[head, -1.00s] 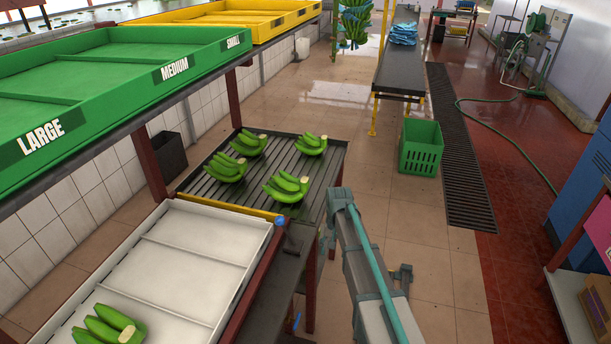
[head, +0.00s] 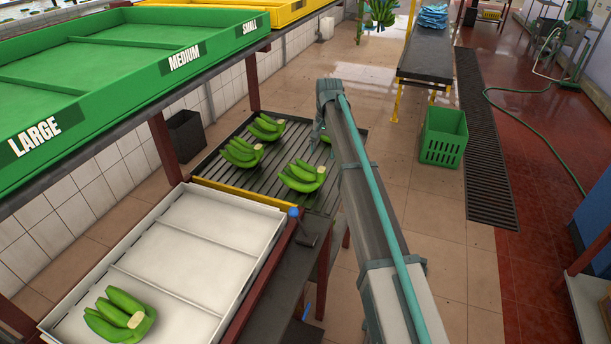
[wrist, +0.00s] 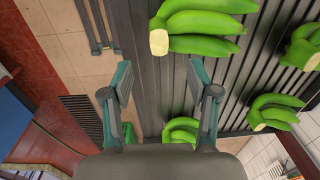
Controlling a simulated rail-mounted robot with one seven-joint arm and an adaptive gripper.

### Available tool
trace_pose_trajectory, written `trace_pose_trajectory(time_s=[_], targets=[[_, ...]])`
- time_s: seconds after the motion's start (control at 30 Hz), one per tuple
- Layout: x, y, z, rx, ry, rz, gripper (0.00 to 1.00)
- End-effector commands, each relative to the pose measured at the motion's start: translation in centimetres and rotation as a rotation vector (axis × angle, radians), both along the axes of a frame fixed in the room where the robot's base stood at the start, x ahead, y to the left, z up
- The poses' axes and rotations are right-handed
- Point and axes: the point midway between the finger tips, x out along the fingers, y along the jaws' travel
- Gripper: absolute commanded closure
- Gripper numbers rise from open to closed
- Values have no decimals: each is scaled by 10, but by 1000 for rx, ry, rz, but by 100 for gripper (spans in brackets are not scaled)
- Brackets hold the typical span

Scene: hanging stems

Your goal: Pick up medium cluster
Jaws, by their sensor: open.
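Several green banana clusters lie on the dark slatted rack (head: 222,172). One is at the back (head: 267,127), one at the left (head: 241,152) and one in front (head: 301,175). Another, at the right (head: 327,139), is mostly hidden behind my arm. I cannot tell their size classes for sure. My gripper (wrist: 161,84) is open and empty in the wrist view. A cluster (wrist: 208,24) with a pale cut stem lies just ahead of its fingers, apart from them. Other clusters show at lower centre (wrist: 182,130), right (wrist: 274,113) and far right (wrist: 304,46).
A green tray (head: 115,95) labelled LARGE, MEDIUM and SMALL is raised at the left. A white sectioned tray (head: 190,258) below holds one banana cluster (head: 120,315). A green crate (head: 443,137) stands on the floor at right. A red post (head: 165,148) rises beside the rack.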

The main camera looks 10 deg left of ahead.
Motion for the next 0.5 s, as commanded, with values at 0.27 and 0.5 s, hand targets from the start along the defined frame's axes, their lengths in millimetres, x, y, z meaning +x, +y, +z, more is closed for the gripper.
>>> trace_pose_trajectory(time_s=[0.27, 0.5], targets=[[0, 1, -30, -1, 0, 1, 40], [0, 1, -45, -1, 1, 1, 40]])
